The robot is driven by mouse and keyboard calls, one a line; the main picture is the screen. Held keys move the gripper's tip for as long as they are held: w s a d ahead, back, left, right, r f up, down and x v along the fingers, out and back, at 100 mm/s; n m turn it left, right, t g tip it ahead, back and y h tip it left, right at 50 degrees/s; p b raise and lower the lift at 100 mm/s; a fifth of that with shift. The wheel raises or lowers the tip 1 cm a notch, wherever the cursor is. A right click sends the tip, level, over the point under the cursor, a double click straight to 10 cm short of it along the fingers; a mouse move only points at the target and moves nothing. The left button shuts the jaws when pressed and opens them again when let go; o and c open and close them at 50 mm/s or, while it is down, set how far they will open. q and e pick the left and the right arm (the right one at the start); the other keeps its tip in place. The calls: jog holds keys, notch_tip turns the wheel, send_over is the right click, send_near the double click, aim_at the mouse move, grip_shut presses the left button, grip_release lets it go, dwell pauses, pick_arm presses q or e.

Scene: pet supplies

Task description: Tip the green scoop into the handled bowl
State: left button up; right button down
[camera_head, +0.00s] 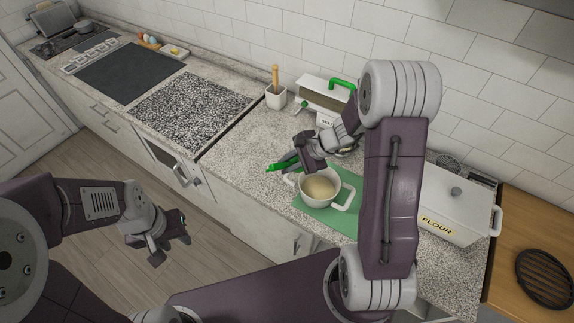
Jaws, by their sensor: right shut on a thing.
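The handled bowl (308,201) is white and stands upright on a green mat (333,217), with beige contents (321,188) inside. The green scoop (279,167) shows as a narrow green shape at the bowl's upper left. My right gripper (291,160) is shut on it, just above and beside the bowl's rim. The gripper hides part of the scoop, and I cannot tell what the scoop holds or whether it touches the rim. My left gripper (173,249) is open and empty over the floor, in front of the counter.
A white bin marked FLOUR (452,208) stands right of the mat. Behind the bowl are a white container (318,98) with a green handle (343,84) and a white pot (276,98) with a wooden-handled tool. The counter (235,152) left of the bowl is clear.

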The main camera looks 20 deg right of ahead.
jog(key=shift+s+d+f+t+y+b, duration=0.2)
jog(key=shift+f+t+y+b, duration=0.2)
jog(key=shift+b, duration=0.75)
jog(key=shift+s+d+f+t+y+b, duration=0.1)
jog(key=shift+d+f+t+y+b, duration=0.3)
jog(key=shift+b, duration=0.75)
jog(key=y+b, duration=0.1)
jog(key=b, duration=0.1)
jog(key=d+t+y+b, duration=0.1)
jog(key=b, duration=0.1)
jog(key=shift+s+y, duration=0.4)
jog(key=b, duration=0.2)
jog(key=t+y+b, duration=0.1)
jog(key=b, duration=0.1)
jog(key=shift+s+d+f, duration=0.15)
jog(key=shift+s+d, duration=0.1)
jog(key=shift+d, duration=0.1)
